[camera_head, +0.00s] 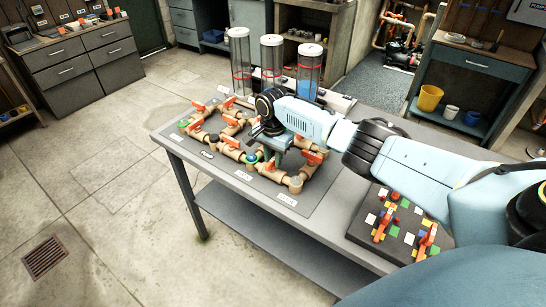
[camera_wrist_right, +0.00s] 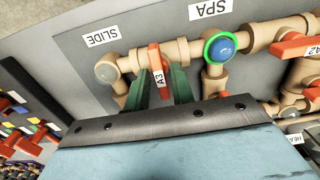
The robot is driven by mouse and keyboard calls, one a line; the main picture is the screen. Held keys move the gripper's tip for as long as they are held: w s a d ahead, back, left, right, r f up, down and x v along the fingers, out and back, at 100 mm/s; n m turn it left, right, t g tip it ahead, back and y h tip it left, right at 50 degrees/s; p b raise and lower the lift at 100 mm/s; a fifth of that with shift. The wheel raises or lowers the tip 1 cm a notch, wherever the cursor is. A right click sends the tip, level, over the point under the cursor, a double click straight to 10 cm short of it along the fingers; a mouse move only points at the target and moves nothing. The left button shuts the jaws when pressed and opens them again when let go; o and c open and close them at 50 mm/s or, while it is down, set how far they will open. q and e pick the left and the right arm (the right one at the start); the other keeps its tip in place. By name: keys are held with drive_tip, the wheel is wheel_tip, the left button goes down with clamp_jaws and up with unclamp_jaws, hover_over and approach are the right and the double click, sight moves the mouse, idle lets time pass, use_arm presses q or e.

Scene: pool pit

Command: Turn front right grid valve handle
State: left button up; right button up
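The orange valve handle marked A3 (camera_wrist_right: 158,62) sits on a tan pipe beside the SLIDE label (camera_wrist_right: 101,36). In the head view this handle (camera_head: 268,168) shows at the front right part of the pipe grid. My right gripper (camera_wrist_right: 162,84) has its two green fingers on either side of the A3 handle. I cannot tell whether they press on it. In the head view my right gripper (camera_head: 272,155) reaches down over the grid and partly hides the pipes. My left gripper is not in view.
Other orange handles (camera_head: 231,142) and pipes lie close around. Clear tubes (camera_head: 271,62) stand behind the grid. A dark board with coloured blocks (camera_head: 403,226) is at the right of the grey table (camera_head: 340,215). Open floor lies to the left.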

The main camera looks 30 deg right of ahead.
clamp_jaws()
drive_tip(key=shift+n, duration=0.3)
drive_tip(key=n+p, duration=0.1)
drive_tip(key=n, duration=0.1)
drive_tip(key=shift+n+p, duration=0.3)
drive_tip(key=shift+p, duration=0.1)
drive_tip(key=n+p, duration=0.1)
drive_tip(key=n, duration=0.3)
drive_tip(key=shift+n, duration=0.3)
drive_tip(key=n, duration=0.5)
drive_tip(key=shift+p, duration=0.4)
drive_tip(key=n, duration=0.5)
drive_tip(key=shift+n, duration=0.3)
